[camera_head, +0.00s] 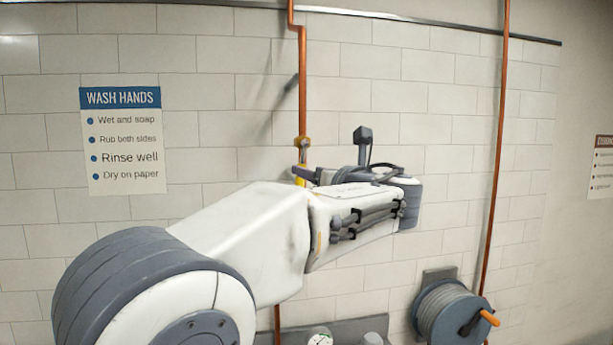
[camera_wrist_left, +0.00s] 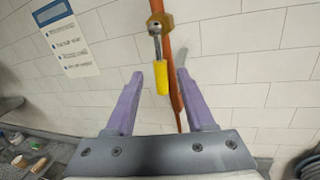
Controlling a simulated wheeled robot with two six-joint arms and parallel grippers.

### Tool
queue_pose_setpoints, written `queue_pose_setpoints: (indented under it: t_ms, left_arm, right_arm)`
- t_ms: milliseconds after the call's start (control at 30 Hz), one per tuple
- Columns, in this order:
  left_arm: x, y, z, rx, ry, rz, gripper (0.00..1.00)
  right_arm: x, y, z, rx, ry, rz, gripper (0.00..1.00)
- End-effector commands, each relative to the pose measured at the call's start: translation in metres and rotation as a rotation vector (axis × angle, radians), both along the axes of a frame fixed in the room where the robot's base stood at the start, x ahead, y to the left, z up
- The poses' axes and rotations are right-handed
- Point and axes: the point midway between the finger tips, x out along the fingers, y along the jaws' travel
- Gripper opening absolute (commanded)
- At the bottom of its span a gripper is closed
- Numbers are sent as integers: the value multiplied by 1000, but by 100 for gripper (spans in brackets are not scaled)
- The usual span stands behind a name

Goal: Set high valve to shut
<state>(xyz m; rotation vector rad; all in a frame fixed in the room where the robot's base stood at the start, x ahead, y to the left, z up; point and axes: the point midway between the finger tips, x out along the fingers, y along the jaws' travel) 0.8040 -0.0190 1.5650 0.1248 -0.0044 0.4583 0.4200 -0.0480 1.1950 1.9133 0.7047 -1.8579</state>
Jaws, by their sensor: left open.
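The high valve (camera_head: 303,143) is a brass fitting on a copper pipe on the tiled wall, and it also shows in the left wrist view (camera_wrist_left: 159,20). Its lever has a yellow grip (camera_wrist_left: 161,80) and hangs down, roughly along the pipe; in the head view the grip (camera_head: 299,181) is partly hidden by my gripper. My left gripper (camera_wrist_left: 160,77) is open, its two purple fingers on either side of the yellow grip, with visible gaps at both sides. In the head view the left gripper (camera_head: 305,174) is just below the valve body. My right gripper is not in view.
A hand-washing sign (camera_head: 123,140) is on the wall at left. Another copper pipe (camera_head: 496,150) runs down at right, beside a hose reel (camera_head: 452,312). A gauge (camera_head: 320,338) sits low in the middle. Cups (camera_wrist_left: 20,161) lie at the wrist view's lower left.

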Motion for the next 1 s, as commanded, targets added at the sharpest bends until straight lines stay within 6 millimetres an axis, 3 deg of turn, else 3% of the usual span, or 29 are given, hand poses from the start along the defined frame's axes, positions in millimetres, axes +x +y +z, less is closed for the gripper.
queue_pose_setpoints:
  t_ms: [100,333,500,767,900,967,1000]
  left_arm:
    - [-24,-13,-5,-1,-1,-6,54]
    - [-58,-30,-5,-2,0,-5,54]
    - [-69,-34,-4,0,0,-2,54]
    - [-70,-35,-3,0,0,-1,54]
    - [-70,-31,-14,-37,23,-6,1]
    - [-71,-26,-33,-103,57,-11,0]
    - [-72,-21,-52,-171,92,-13,0]
  right_arm:
    - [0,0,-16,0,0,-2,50]
    - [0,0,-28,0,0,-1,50]
    - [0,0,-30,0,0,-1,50]
    - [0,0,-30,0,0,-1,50]
    - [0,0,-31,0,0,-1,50]
    - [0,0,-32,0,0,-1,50]
    - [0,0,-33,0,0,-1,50]
